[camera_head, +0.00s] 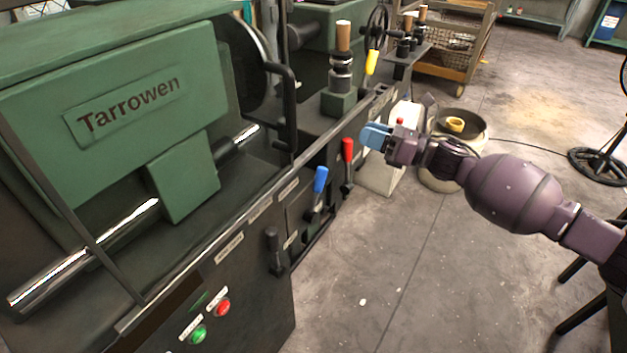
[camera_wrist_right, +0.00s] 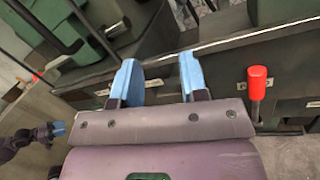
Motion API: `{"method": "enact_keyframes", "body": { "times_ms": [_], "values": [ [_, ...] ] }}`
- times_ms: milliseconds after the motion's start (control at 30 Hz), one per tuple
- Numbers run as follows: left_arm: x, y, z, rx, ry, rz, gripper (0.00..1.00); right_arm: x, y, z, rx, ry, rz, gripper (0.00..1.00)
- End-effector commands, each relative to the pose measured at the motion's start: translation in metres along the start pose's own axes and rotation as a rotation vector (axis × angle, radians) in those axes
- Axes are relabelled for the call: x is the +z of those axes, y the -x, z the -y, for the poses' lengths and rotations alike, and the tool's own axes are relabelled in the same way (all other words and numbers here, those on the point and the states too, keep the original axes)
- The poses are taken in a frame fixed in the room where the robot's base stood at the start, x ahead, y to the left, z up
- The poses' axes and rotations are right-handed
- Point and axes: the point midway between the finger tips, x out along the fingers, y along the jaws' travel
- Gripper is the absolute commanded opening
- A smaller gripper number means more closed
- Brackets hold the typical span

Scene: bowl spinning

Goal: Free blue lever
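The blue lever (camera_head: 320,180) stands on the dark front of the green lathe, its handle tilted slightly up and right. The red lever (camera_head: 348,150) is just beyond it and also shows right of my gripper in the right wrist view (camera_wrist_right: 257,82). My right gripper (camera_head: 375,137) is out in front of the lathe, beyond and above the blue lever, apart from both levers. Its blue fingers are spread and empty in the wrist view (camera_wrist_right: 160,82). I cannot pick out the blue lever there. My left gripper (camera_wrist_right: 57,129) shows small at the left of that view, its opening unclear.
A black lever (camera_head: 273,248) and green (camera_head: 198,334) and red (camera_head: 222,307) buttons are on the near lathe front. The lathe's front rail (camera_head: 245,207) runs along above the levers. The floor in front is largely clear.

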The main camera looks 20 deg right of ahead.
Motion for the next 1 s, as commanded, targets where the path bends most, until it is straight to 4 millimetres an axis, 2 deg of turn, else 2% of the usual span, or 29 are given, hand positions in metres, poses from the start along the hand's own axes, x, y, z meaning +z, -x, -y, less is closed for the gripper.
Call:
{"method": "enact_keyframes", "body": {
  "times_ms": [33, 100, 200, 300, 433, 567, 1000],
  "values": [
    [0.022, -0.007, -0.007, 0.015, -0.006, 0.042, 0.43, -0.060, 0.009, 0.016, -0.020, -0.054, -0.044, 0.40],
    [0.028, -0.011, -0.010, 0.022, -0.016, 0.051, 0.43, -0.093, 0.015, 0.025, -0.032, -0.084, -0.069, 0.40],
    [0.032, -0.015, -0.012, 0.029, -0.028, 0.057, 0.43, -0.128, 0.022, 0.032, -0.043, -0.116, -0.094, 0.40],
    [0.033, -0.017, -0.014, 0.033, -0.035, 0.058, 0.43, -0.146, 0.026, 0.035, -0.050, -0.132, -0.108, 0.40],
    [0.032, -0.018, -0.014, 0.033, -0.038, 0.052, 0.43, -0.152, 0.025, 0.036, -0.051, -0.138, -0.112, 0.40],
    [0.031, -0.018, -0.013, 0.032, -0.037, 0.046, 0.43, -0.152, 0.015, 0.036, -0.050, -0.136, -0.111, 0.40],
    [0.037, -0.021, -0.015, 0.030, -0.015, 0.013, 0.43, -0.161, -0.046, 0.040, -0.051, -0.138, -0.112, 0.40]
  ]
}}
